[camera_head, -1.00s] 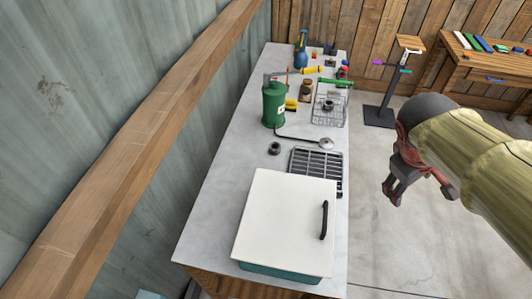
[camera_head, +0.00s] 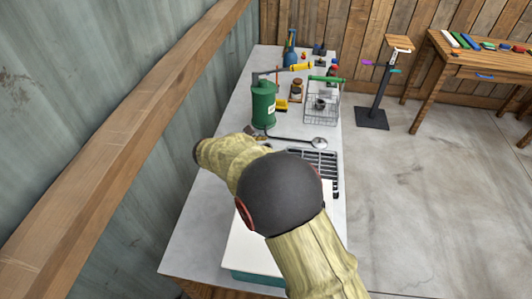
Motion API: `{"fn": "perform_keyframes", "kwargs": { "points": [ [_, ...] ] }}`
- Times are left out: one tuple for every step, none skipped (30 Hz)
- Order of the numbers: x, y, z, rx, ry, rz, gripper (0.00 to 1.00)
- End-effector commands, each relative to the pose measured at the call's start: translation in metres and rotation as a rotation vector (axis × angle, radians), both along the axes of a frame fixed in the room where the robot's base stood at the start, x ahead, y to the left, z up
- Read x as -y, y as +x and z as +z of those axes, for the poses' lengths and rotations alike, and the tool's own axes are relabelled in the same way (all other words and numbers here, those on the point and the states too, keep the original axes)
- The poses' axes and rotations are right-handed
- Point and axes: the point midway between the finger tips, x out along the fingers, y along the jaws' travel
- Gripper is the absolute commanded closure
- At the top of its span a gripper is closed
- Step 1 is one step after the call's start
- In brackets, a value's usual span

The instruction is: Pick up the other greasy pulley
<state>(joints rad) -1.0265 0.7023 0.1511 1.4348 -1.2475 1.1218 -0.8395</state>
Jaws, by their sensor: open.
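One dark pulley (camera_head: 320,103) sits in the wire basket (camera_head: 323,118) at the right side of the bench. The other dark pulley, seen earlier on the bench top left of the black grate, is now hidden behind my arm. My arm reaches over the bench, with its sleeve end near the left edge. My gripper is hidden behind my arm, so I cannot see its fingers or how they stand to the pulley. A small dark brown bit shows just past the sleeve, too small to identify.
The green canister (camera_head: 263,105) stands just beyond my arm. A ladle (camera_head: 318,143) and black grate (camera_head: 328,165) lie to the right. The white-lidded box (camera_head: 250,250) is partly covered by my arm. A wall beam (camera_head: 120,140) runs along the left.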

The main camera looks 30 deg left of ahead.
Motion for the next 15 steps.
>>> {"fn": "perform_keyframes", "kwargs": {
  "points": [
    [-0.019,-0.006,-0.016,0.006,-0.036,0.045,0.36],
    [-0.028,-0.009,-0.021,0.010,-0.054,0.068,0.36],
    [-0.038,-0.012,-0.028,0.016,-0.076,0.092,0.36],
    [-0.045,-0.014,-0.031,0.020,-0.089,0.109,0.36],
    [-0.050,-0.016,-0.035,0.023,-0.102,0.125,0.36],
    [-0.055,-0.018,-0.039,0.027,-0.115,0.139,0.36],
    [-0.059,-0.019,-0.041,0.029,-0.122,0.147,0.36],
    [-0.061,-0.019,-0.043,0.031,-0.127,0.154,0.36],
    [-0.063,-0.018,-0.046,0.032,-0.132,0.160,0.36],
    [-0.064,-0.017,-0.047,0.033,-0.135,0.162,0.36],
    [-0.063,-0.015,-0.049,0.034,-0.137,0.164,0.36],
    [-0.062,-0.011,-0.051,0.034,-0.137,0.164,0.36],
    [-0.061,-0.008,-0.052,0.033,-0.136,0.164,0.36],
    [-0.061,-0.006,-0.054,0.033,-0.137,0.163,0.36],
    [-0.060,-0.002,-0.056,0.033,-0.136,0.164,0.36]
  ]
}}
